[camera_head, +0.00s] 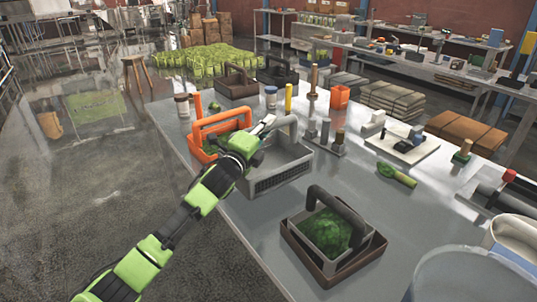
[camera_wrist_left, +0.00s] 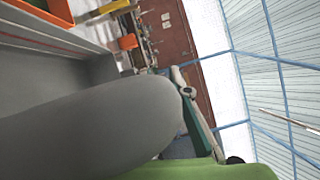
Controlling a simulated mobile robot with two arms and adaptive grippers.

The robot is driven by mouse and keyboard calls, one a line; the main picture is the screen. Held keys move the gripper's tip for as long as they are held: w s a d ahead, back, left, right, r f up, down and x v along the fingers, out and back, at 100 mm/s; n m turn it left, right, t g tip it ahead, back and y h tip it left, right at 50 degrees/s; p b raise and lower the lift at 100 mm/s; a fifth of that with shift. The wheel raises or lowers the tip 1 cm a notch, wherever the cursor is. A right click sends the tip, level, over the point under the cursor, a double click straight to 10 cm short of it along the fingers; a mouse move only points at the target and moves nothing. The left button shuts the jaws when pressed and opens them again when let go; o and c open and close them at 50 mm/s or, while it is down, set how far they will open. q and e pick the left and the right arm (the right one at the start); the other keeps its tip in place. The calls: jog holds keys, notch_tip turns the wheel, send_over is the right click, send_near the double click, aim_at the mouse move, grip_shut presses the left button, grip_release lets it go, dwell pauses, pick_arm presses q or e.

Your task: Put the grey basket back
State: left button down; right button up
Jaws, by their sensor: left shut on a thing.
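A grey basket (camera_head: 280,178) with a mesh-like side and an upright grey handle is at the middle left of the table, next to an orange basket. My left gripper (camera_head: 268,124) is shut on its handle, near the top. In the left wrist view the handle (camera_wrist_left: 100,125) fills much of the picture, close to the lens, with the basket's grey wall behind it. I cannot tell whether the basket's bottom touches the table. The fingertips are partly hidden by the handle. My right gripper is not in view.
The orange basket (camera_head: 207,138) stands just left of the grey one. A second grey basket (camera_head: 318,238) with green contents sits in a brown tray (camera_head: 335,276) at the front. Small blocks on a stand (camera_head: 325,146) are close on the right. Table between is clear.

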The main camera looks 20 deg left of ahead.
pick_arm(q)
jog(key=shift+s+f, duration=0.15)
jog(key=shift+f, duration=0.7)
notch_tip(320, 180, down, 4)
jog(key=shift+r, duration=0.1)
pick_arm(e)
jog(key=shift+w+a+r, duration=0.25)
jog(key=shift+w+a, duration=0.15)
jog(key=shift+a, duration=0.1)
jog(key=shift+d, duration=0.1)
pick_arm(q)
jog(key=shift+f, duration=0.2)
jog(key=c, duration=1.9)
grip_release()
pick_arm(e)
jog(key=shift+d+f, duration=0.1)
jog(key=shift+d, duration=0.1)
